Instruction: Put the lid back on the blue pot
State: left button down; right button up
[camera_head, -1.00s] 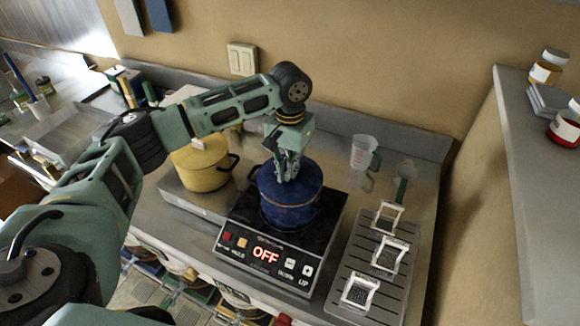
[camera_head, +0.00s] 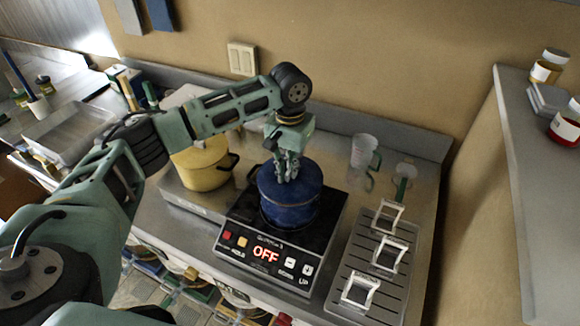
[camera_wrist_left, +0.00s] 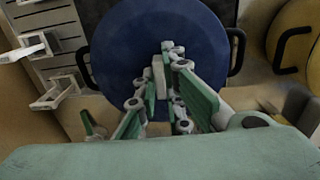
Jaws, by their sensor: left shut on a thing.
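The blue pot (camera_head: 287,212) stands on the black cooktop, which shows OFF. Its blue lid (camera_head: 303,176) is on top of the pot, and no clear gap shows between lid rim and pot. My left gripper (camera_head: 287,178) points down over the lid's centre and is shut on the lid's knob. In the left wrist view the lid (camera_wrist_left: 130,45) fills the middle, and the fingers (camera_wrist_left: 160,85) close around a pale knob (camera_wrist_left: 158,72). The fingers hide part of the knob. My right gripper is not in view.
A yellow pot (camera_head: 200,168) stands close on the left of the cooktop (camera_head: 330,215). A clear measuring jug (camera_head: 362,152) stands behind on the right. A slotted tray (camera_head: 350,255) with several white frames lies to the right. The wall is close behind.

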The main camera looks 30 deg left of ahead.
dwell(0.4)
pick_arm(q)
jog(key=c, duration=1.8)
grip_release()
jog(key=o, duration=0.5)
jog(key=shift+r, duration=0.1)
jog(key=shift+r, duration=3.4)
jog(key=shift+c, duration=0.5)
grip_shut()
